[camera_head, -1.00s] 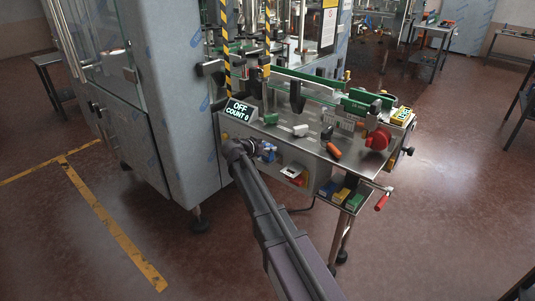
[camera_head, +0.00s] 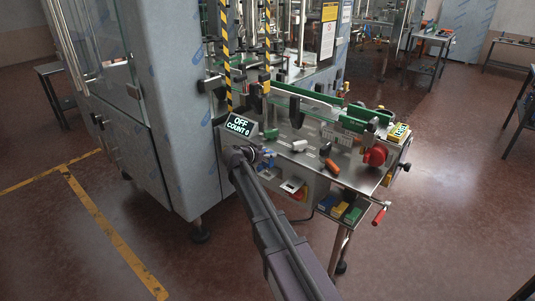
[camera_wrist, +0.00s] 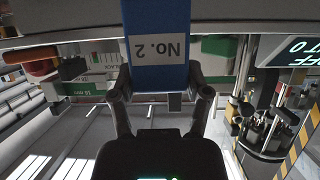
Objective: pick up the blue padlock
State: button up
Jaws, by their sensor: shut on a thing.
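In the head view my gripper (camera_head: 265,157) is at the front left edge of the machine's steel table, below the OFF / COUNT 0 display (camera_head: 239,126). The padlock cannot be made out clearly there. Its shackle is not visible in the wrist view.
The steel table (camera_head: 315,168) carries a white piece (camera_head: 299,145), an orange-and-black tool (camera_head: 332,167) and a red knob (camera_head: 375,156). Coloured boxes (camera_head: 340,208) sit in a tray below, near a red-handled crank (camera_head: 379,217). Open floor lies to the right.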

jog(key=shift+r+p, duration=2.4)
jog(key=shift+r, duration=0.45)
jog(key=shift+a, duration=0.1)
